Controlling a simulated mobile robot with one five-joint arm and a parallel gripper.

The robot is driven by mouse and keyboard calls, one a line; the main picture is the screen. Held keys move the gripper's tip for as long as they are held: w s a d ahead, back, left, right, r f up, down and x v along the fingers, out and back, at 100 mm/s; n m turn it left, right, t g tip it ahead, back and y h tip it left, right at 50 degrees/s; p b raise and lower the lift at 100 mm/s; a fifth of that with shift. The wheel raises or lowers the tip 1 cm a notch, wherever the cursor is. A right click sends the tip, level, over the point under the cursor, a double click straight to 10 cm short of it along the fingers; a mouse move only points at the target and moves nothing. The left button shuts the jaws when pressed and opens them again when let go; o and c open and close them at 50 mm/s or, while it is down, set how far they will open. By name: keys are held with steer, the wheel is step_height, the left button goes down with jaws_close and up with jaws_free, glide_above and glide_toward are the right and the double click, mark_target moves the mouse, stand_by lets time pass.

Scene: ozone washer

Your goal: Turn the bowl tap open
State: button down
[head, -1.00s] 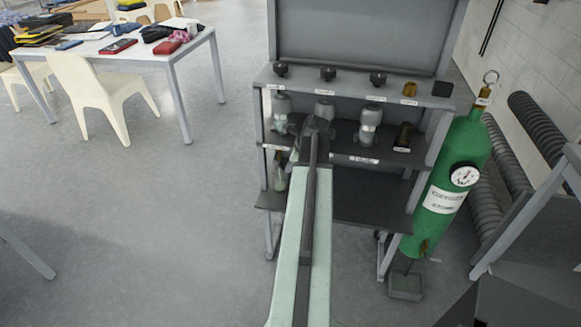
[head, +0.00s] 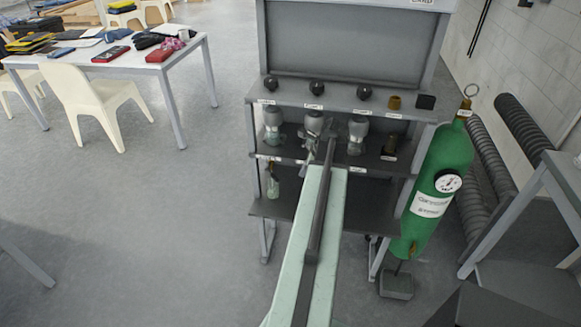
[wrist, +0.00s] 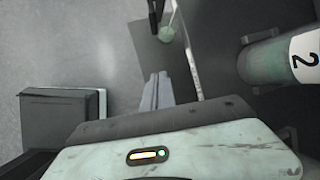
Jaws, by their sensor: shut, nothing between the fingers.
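A grey washer stand (head: 345,98) fills the middle of the head view. Its upper ledge carries three dark round knobs: a left one (head: 270,83), a middle one (head: 316,87) and a right one (head: 364,92). A brass fitting (head: 394,103) sits right of them. The labels are too small to read, so I cannot tell which is the bowl tap. My gripper (head: 312,150) is in front of the middle shelf, below the middle knob, partly hidden by my arm. In the wrist view my gripper (wrist: 157,90) is shut and empty, its fingers together.
Grey-white canisters stand on the middle shelf, such as the right one (head: 357,130). A green gas cylinder (head: 437,170) with a gauge stands close on the right. A greenish glass vessel (head: 272,184) is at the lower left. Open floor (head: 150,240) lies to the left.

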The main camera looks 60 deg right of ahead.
steer(key=w+r+n+p, duration=0.3)
steer(key=r+n+p, duration=0.35)
steer(key=n, duration=1.45)
steer(key=w+b+x, duration=0.1)
steer(key=b+x, duration=1.1)
steer(key=x, duration=0.1)
steer(key=shift+w+a+r+h, duration=0.2)
steer(key=shift+w+a+h, duration=0.1)
steer(key=shift+a, duration=0.3)
